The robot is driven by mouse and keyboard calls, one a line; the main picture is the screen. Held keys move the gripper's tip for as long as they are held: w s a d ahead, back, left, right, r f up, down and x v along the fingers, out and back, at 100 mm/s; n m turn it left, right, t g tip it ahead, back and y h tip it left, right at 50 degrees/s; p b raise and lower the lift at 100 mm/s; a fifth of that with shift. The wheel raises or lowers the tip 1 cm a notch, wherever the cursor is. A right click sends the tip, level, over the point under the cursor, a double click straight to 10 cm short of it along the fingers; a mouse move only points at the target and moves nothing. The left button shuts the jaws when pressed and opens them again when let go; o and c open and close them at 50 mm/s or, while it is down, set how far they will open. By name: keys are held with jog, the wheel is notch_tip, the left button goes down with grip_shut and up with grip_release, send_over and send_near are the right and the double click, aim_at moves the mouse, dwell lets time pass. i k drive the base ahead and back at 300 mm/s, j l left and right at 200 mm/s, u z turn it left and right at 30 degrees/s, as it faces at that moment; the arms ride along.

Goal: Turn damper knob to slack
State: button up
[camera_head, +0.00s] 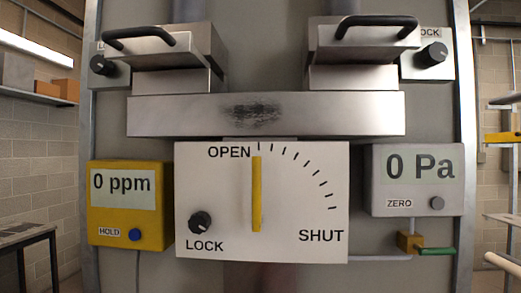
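A white damper plate (300,215) is in the middle of the panel, marked OPEN at the top and SHUT at the lower right, with a row of tick marks. Its yellow pointer (257,195) stands upright, with its top end by OPEN. A black knob (200,222) is at the plate's lower left, above the word LOCK. I cannot make out its exact setting. No label reading "slack" can be seen. My gripper is not in view.
Two more black knobs sit upper left (103,65) and upper right (432,54), beside black handles (138,37) (376,24). A metal bar (340,112) crosses above the plate. A yellow 0 ppm meter (130,215) and grey 0 Pa meter (415,185) flank it.

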aim_at(200, 223)
jog(key=u, duration=0.75)
jog(key=i+j+u, duration=0.1)
jog(key=i+u, duration=0.15)
jog(key=u, duration=0.2)
jog(key=i+u, duration=0.3)
jog(key=u, duration=0.15)
